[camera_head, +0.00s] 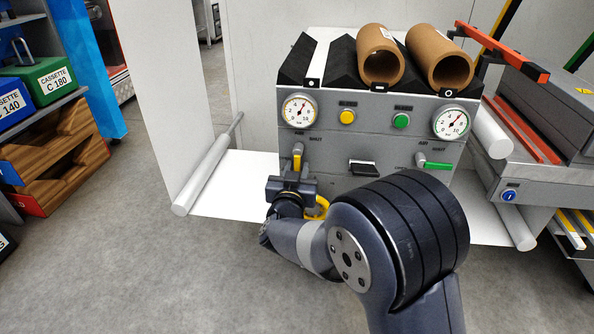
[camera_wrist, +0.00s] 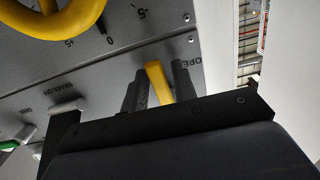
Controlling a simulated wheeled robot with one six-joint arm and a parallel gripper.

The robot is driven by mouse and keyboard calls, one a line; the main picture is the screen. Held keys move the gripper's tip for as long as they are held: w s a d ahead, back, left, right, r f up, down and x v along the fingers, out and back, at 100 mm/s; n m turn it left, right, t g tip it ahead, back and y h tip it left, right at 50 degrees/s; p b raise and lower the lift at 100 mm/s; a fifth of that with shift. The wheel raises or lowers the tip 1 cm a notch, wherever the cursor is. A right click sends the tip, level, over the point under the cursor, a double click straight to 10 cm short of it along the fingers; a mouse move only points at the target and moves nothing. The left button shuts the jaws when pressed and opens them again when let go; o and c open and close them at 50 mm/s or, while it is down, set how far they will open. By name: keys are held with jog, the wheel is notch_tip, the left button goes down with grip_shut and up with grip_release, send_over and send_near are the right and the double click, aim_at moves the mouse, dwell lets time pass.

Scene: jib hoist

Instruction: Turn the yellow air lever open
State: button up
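The yellow air lever (camera_head: 297,160) stands roughly upright on the front of the grey machine, below the left gauge. A "SHUT" label is above and to its right. My gripper (camera_head: 291,183) is at the lever's lower part and hides some of it. In the wrist view the yellow lever (camera_wrist: 157,83) lies between the two dark fingers of my gripper (camera_wrist: 160,88). The fingers sit close against both its sides. An "OPE…" label, partly hidden, shows beside the right finger.
A yellow ring handle (camera_head: 322,207) is just right of my gripper, partly behind my arm. A green lever (camera_head: 434,165) is to the right on the same panel. Two brown tubes (camera_head: 380,58) lie on top. Open grey floor (camera_head: 130,260) is at the left.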

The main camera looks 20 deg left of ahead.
jog(key=shift+o, duration=0.9)
jog(key=p+v, duration=0.2)
jog(key=v, duration=0.9)
jog(key=shift+p, duration=0.35)
jog(key=shift+w+a+f, duration=0.1)
jog(key=shift+w, duration=0.05)
jog(key=b+x, duration=0.2)
jog(key=x, duration=0.8)
jog(key=shift+w, duration=0.4)
jog(key=shift+d+n, duration=0.3)
jog(key=shift+n, duration=0.4)
